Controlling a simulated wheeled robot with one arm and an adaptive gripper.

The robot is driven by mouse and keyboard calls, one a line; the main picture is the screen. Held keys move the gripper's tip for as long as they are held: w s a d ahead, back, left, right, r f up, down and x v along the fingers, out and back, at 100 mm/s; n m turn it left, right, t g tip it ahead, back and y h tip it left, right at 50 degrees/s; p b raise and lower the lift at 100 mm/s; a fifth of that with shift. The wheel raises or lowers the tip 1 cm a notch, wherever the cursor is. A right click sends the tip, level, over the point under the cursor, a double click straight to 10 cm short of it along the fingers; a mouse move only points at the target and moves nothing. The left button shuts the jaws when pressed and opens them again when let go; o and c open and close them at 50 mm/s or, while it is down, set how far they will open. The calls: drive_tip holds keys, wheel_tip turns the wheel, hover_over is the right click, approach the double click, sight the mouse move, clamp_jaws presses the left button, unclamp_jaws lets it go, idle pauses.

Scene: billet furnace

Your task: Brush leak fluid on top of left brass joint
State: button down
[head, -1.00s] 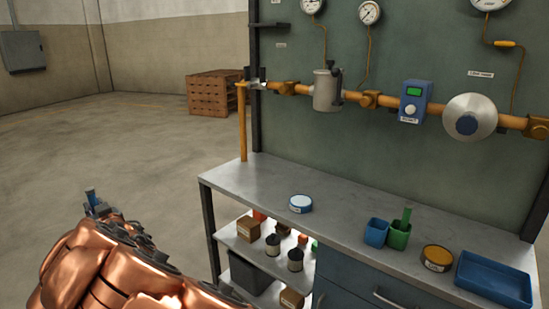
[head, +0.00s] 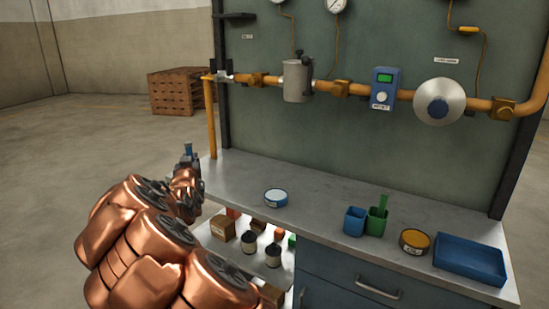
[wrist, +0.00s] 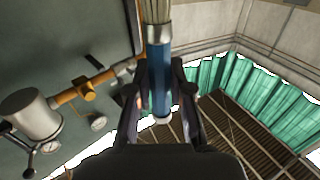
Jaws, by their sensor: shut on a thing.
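My gripper (wrist: 162,95) is shut on the brush (wrist: 159,60), which has a blue handle, a metal ferrule and pale bristles. In the head view my gripper (head: 187,160) is left of the bench's left end, with a blue bit of the brush (head: 188,148) showing above it. The left brass joint (head: 255,80) sits on the yellow pipe at the panel's left, right of the downpipe and above my gripper in the picture. A brass joint (wrist: 88,90) also shows in the wrist view, apart from the brush. Two more brass joints (head: 341,88) (head: 503,109) sit farther right.
A grey canister (head: 297,80), a blue meter (head: 384,88) and a round silver disc (head: 439,101) are on the pipe.

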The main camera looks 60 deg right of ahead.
drive_tip(key=s+d+m+g+h+b, duration=0.2)
drive_tip(key=s+d+m+g+h, duration=0.5)
drive_tip(key=s+d, duration=1.2)
drive_tip(key=shift+s+d+f+n+g+y+b, duration=0.15)
drive_tip(key=shift+f+y+b, duration=0.25)
drive_tip(key=shift+f+b, duration=0.5)
drive_tip(key=shift+w+a+f+n+g+y+b, duration=0.1)
drive_tip(key=shift+f+n+y+b, duration=0.3)
drive_tip(key=shift+f, duration=0.95)
drive_tip(key=shift+s+d+f+n+g+y+b, duration=0.15)
drive_tip(key=shift+f+y+b, duration=0.25)
drive_tip(key=shift+f+b, duration=0.6)
drive_tip(key=shift+a+f, duration=0.1)
drive_tip(key=shift+f, duration=0.5)
wheel_tip(320, 180, up, 7)
drive_tip(key=p, duration=0.5)
drive_tip(key=shift+w, duration=0.15)
